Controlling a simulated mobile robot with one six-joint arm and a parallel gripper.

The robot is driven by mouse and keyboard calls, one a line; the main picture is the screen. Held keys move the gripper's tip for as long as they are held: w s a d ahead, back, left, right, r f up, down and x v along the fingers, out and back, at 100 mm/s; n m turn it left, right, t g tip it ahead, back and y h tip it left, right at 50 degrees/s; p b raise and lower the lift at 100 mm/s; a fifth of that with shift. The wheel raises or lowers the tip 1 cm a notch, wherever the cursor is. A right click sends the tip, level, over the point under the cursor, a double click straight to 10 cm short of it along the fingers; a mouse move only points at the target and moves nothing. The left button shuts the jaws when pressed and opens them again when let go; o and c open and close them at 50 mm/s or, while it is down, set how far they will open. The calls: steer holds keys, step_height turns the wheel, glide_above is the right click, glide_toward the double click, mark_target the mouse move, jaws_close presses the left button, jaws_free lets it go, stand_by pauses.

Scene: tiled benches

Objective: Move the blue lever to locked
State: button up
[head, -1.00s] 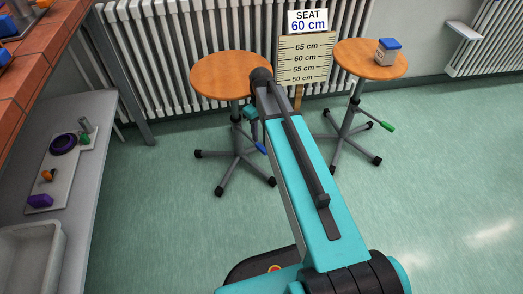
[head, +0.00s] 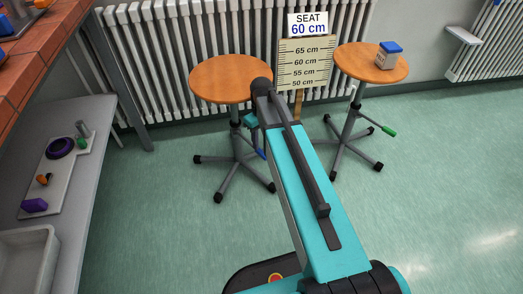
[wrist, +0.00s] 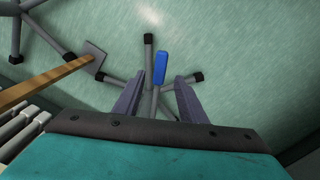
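The blue lever (head: 261,154) is under the left stool's round orange seat (head: 225,78), partly hidden by my arm in the head view. In the wrist view the blue lever grip (wrist: 161,67) shows between and just beyond the fingertips. My gripper (wrist: 158,82) is open, with one finger on each side of the lever's line. No contact with the lever can be made out. In the head view my gripper is mostly hidden behind my arm beside the left stool's column.
A right stool (head: 362,62) has a green lever (head: 389,131) and a blue-lidded jar (head: 388,55) on its seat. A height board (head: 305,64) stands between the stools under a "SEAT 60 cm" sign (head: 308,24). Radiators line the wall. Floor at right is clear.

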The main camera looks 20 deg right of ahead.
mark_target(262, 152)
steer(key=shift+f+b, duration=1)
steer(key=shift+f, duration=1.8)
jaws_close()
